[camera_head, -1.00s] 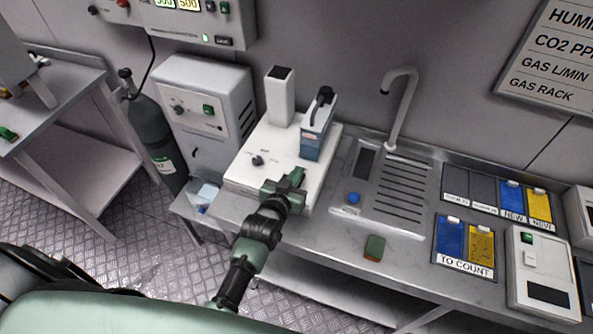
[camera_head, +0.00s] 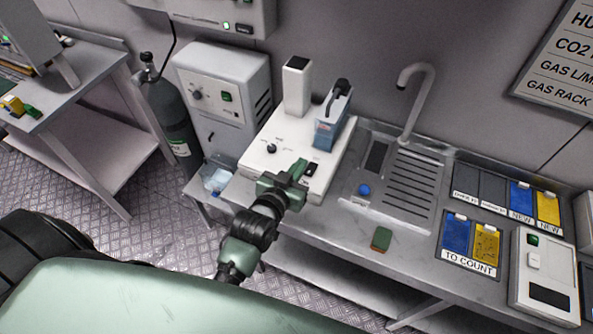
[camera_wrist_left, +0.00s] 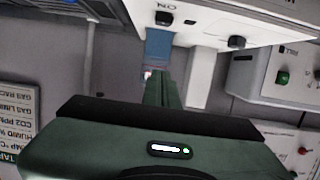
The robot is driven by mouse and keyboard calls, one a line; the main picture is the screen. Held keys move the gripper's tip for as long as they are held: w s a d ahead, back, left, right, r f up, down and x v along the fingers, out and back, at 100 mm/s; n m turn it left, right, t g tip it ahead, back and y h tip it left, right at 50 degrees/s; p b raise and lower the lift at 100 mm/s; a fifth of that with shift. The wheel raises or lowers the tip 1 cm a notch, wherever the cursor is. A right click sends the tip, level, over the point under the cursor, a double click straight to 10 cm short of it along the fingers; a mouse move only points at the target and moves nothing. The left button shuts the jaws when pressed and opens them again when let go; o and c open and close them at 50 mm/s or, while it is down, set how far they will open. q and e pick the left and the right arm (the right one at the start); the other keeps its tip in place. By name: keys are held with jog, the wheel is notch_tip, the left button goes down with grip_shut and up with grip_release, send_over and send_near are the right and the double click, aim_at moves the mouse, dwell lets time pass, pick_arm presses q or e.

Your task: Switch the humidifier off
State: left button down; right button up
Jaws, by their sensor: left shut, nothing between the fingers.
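A white box (camera_head: 262,148) on the counter carries a white tower (camera_head: 297,88) and a blue bottle (camera_head: 329,128); it appears to be the humidifier. A black knob (camera_head: 271,148) and a small black switch (camera_head: 311,169) sit on its top. In the left wrist view the switch (camera_wrist_left: 163,17) has an "ON" label beside it; its position is unclear. My left gripper (camera_head: 299,170) is shut and empty, just left of the switch at the box's front edge; contact cannot be told. Its green fingers (camera_wrist_left: 162,88) also show in the left wrist view. My right gripper is out of view.
A grey cabinet (camera_head: 232,75) with a knob and green button stands behind left, beside a gas cylinder (camera_head: 165,110). The front counter is mostly clear.

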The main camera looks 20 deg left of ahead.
pick_arm(q)
jog(key=shift+v, duration=1)
jog(key=shift+r, duration=0.1)
